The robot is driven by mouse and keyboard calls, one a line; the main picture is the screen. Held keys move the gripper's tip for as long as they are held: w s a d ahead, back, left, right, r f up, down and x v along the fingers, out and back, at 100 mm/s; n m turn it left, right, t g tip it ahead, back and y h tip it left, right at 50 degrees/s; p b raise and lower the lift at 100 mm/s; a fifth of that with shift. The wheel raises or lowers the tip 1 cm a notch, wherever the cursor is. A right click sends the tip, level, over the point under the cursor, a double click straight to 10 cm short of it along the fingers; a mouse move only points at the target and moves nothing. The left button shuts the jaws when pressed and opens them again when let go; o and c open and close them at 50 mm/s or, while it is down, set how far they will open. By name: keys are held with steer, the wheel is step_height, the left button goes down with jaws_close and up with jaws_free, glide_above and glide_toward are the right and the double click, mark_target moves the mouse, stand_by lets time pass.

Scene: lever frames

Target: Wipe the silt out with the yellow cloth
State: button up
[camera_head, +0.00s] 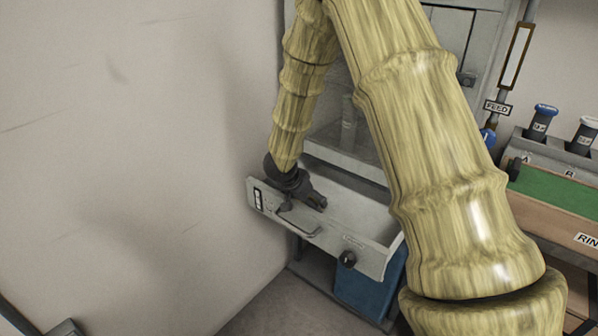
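My gripper (308,199) is dark and small in the view, at the left part of an open pale drawer-like tray (362,222). It points down and to the right, over or just inside the tray's front wall. Its fingers are too small and dark to tell whether they are open or shut, or whether they hold anything. I cannot make out the yellow cloth or any silt. My large arm hides the tray's right end and part of what lies behind.
The tray's front has a handle (299,224) and a black knob (347,259). A blue bin (367,289) stands below. A blank wall (130,150) bounds the left.

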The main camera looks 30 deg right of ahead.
steer(key=shift+w+a, duration=0.15)
steer(key=shift+w, duration=0.2)
steer(key=shift+r+p, duration=0.4)
steer(key=shift+p, duration=0.3)
step_height(320, 180, up, 2)
steer(key=shift+s+r+p, duration=0.1)
steer(key=shift+r+p, duration=0.1)
steer(key=shift+p, duration=0.55)
steer(key=shift+w+a+r+p, duration=0.1)
steer(key=shift+w+r+p, duration=0.15)
steer(key=shift+r+p, duration=0.4)
step_height(320, 180, up, 4)
steer(key=p, duration=0.5)
steer(key=shift+s+f, duration=0.15)
steer(key=shift+f, duration=0.05)
